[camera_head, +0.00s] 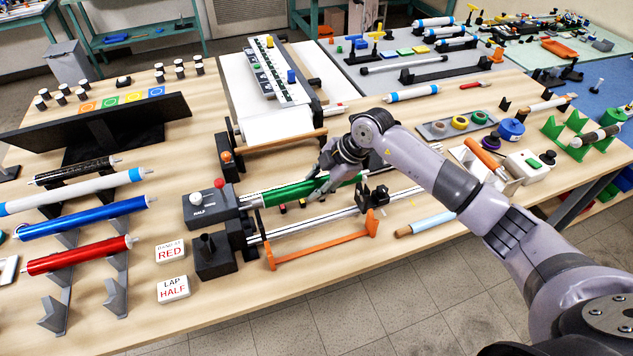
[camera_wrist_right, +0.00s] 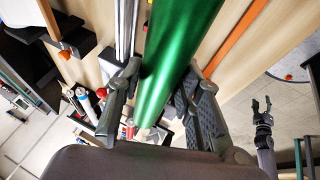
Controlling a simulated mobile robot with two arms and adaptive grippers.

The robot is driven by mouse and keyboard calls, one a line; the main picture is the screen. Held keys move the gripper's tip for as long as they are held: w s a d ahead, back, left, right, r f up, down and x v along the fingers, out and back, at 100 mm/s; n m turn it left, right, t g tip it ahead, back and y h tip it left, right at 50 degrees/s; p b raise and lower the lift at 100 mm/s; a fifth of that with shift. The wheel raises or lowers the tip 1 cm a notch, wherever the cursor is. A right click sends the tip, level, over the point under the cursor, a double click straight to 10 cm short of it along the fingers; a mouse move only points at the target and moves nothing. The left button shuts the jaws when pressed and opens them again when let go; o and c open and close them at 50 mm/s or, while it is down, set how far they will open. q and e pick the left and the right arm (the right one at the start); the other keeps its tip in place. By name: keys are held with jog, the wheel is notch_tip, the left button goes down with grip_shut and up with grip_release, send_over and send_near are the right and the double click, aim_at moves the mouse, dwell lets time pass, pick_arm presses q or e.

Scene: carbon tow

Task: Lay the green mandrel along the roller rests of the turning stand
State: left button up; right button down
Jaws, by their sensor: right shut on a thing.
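The green mandrel (camera_head: 288,194) lies lengthwise above the turning stand in the head view, its left end close to the grey headstock (camera_head: 208,207). The mandrel fills the middle of the right wrist view (camera_wrist_right: 178,60). My right gripper (camera_head: 328,180) is shut around the mandrel, with one finger on each side of it in the wrist view (camera_wrist_right: 160,100). The stand's rails (camera_head: 335,216) run right to a black block (camera_head: 374,197). I cannot tell whether the mandrel touches the roller rests, which are largely hidden. My left gripper (camera_wrist_right: 262,106) appears open and empty in the wrist view, over the floor.
An orange bar frame (camera_head: 325,243) lies in front of the stand. Red (camera_head: 80,255), blue (camera_head: 85,217) and other rods lie on a rack at left. Cards read "HAND AT RED" (camera_head: 170,251) and "LAP HALF" (camera_head: 173,288).

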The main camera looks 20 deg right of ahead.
jog(key=shift+f+b, duration=1.85)
jog(key=shift+f, duration=1.4)
jog(key=shift+f+b, duration=0.35)
jog(key=shift+f, duration=0.3)
jog(key=c, duration=1.1)
grip_release()
jog(key=shift+o, duration=0.2)
jog(key=v, duration=1.2)
jog(key=shift+a, duration=0.1)
